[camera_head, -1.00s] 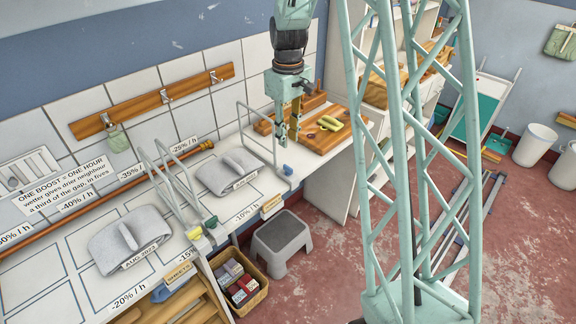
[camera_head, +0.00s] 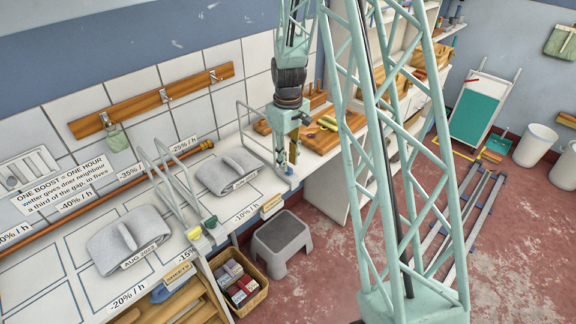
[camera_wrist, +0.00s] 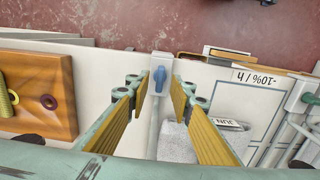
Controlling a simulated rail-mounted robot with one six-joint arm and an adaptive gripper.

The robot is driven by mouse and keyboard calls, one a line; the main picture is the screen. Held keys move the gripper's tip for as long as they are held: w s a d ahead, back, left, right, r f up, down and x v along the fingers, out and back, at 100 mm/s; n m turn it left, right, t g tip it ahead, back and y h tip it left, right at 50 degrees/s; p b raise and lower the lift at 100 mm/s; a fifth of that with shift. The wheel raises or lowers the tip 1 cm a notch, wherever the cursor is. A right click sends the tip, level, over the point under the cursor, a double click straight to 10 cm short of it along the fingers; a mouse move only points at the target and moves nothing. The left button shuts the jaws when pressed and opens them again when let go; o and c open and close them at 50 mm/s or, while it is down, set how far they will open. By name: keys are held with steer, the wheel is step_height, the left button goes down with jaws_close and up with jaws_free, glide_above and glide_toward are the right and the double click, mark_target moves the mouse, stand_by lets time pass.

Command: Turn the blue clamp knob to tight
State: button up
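The blue clamp knob (camera_wrist: 160,78) sits on a white clamp block at the counter's front edge, at the foot of a white wire rail. In the wrist view it lies just beyond and between my fingertips. In the head view the blue knob (camera_head: 288,170) is just below my fingers. My gripper (camera_head: 292,160) points down above it, and the wrist view shows my gripper (camera_wrist: 159,94) with its yellow-padded fingers spread and nothing between them. No contact with the knob is visible.
A wooden board (camera_head: 322,139) with small items lies right of my gripper. A folded grey cloth (camera_head: 227,172) lies to its left. A grey stool (camera_head: 281,240) is on the floor below.

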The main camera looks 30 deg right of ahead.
steer(key=shift+f, duration=1)
jaws_close()
